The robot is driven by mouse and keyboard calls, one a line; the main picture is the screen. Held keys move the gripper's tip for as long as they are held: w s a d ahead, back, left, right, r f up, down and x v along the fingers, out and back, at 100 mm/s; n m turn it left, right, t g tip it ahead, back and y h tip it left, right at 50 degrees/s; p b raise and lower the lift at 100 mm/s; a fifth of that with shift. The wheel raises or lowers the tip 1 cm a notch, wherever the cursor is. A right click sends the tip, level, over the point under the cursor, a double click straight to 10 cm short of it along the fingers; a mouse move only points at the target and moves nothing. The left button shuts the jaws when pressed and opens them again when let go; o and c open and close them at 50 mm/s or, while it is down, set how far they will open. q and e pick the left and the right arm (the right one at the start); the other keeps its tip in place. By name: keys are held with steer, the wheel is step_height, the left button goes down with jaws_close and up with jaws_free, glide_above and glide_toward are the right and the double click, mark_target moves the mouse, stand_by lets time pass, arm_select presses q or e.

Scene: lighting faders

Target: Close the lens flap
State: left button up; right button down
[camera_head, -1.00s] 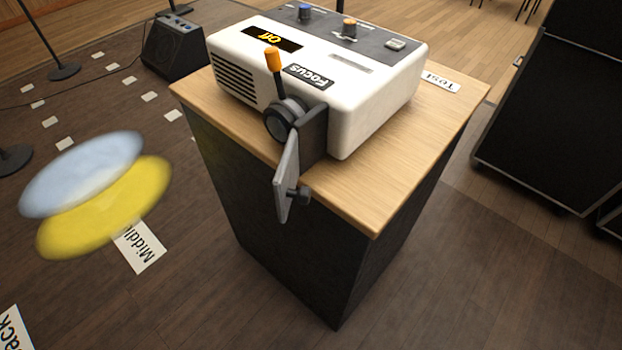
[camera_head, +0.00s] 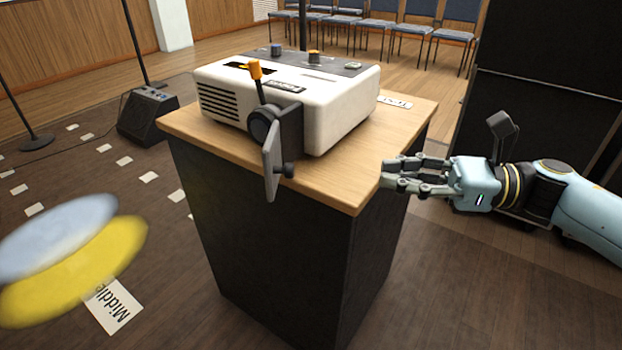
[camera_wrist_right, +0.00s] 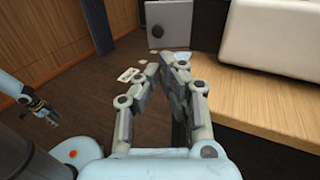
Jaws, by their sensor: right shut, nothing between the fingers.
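The lens flap (camera_head: 271,162) is a thin grey plate with a dark knob (camera_head: 288,170). It stands swung out at the front of the white projector (camera_head: 335,112), beside the dark lens (camera_head: 262,124), so the flap is open. The flap also shows at the top of the right wrist view (camera_wrist_right: 172,15), beyond the fingertips. My right gripper (camera_head: 386,172) is shut and empty, to the right of the flap and apart from it, by the table's right side. My left gripper (camera_wrist_right: 47,112) shows small at the left of the right wrist view; its jaw opening is unclear.
The projector sits on a dark stand with a wooden top (camera_head: 400,130). An orange-tipped lever (camera_head: 254,70) rises by the lens. Large black cases (camera_head: 545,85) stand at the right. Blue and yellow light patches (camera_head: 75,270) show at the left. Air before the flap looks clear.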

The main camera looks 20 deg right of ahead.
arm_select(q)
steer(key=shift+s+r+p, duration=0.25)
steer(key=shift+r+p, duration=0.6)
arm_select(e)
steer(key=x, duration=1.2)
arm_select(q)
steer(key=shift+a, duration=0.1)
arm_select(e)
steer(key=shift+s, duration=0.1)
